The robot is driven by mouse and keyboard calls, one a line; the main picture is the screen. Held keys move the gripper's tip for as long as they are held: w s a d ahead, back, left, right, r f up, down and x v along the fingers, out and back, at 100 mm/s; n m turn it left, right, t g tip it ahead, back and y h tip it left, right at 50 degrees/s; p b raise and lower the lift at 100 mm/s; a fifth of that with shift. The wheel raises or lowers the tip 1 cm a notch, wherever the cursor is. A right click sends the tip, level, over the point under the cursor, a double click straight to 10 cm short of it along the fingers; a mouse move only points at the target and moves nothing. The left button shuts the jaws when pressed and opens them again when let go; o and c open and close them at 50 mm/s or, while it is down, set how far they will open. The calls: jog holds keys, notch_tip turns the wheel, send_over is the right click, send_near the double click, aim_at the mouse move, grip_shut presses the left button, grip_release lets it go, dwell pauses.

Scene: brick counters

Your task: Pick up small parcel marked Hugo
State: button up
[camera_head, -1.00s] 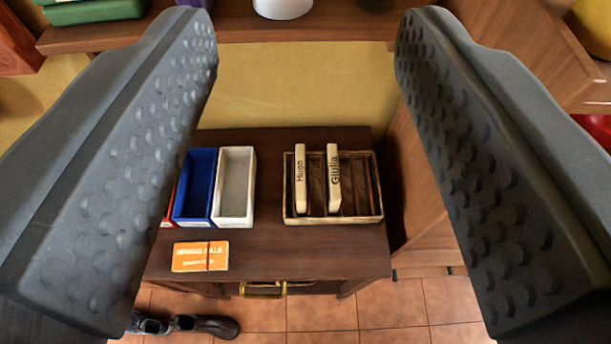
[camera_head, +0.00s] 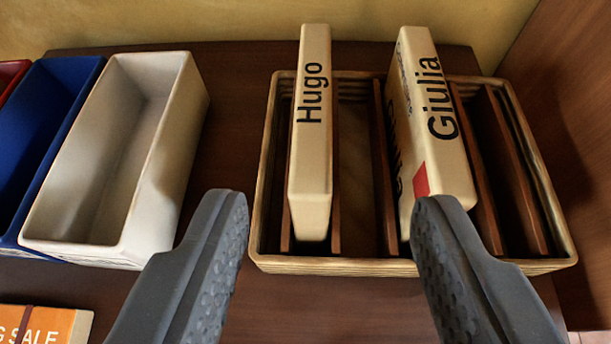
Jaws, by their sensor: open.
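The small cream parcel marked Hugo (camera_head: 312,150) stands upright on its edge in the left slot of a divided wooden rack (camera_head: 330,266). A similar parcel marked Giulia (camera_head: 428,130) stands two slots to its right, with a red patch low on its side. My gripper (camera_head: 332,215) is open and empty, seen from above. Its left finger is left of the rack, and its right finger overlaps the lower end of the Giulia parcel in the picture. The Hugo parcel lies between the two fingers in the picture, apart from both. I cannot tell how high the fingertips are.
A white open bin (camera_head: 75,236), a blue bin (camera_head: 45,85) and a red bin (camera_head: 10,72) stand left of the rack. An orange sale card (camera_head: 55,322) lies at lower left. A brown wooden panel (camera_head: 560,120) rises on the right. The dark tabletop is bare below the rack.

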aim_at(313, 103)
jog(key=b+x, duration=0.1)
jog(key=x, duration=0.7)
jog(key=shift+a+b+x, duration=0.2)
jog(key=shift+b+x, duration=0.05)
jog(key=shift+x, duration=1.05)
jog(key=shift+a+b+x, duration=0.2)
jog(key=shift+x, duration=1.15)
jog(key=shift+w+r, duration=0.1)
jog(key=shift+r, duration=0.05)
grip_shut()
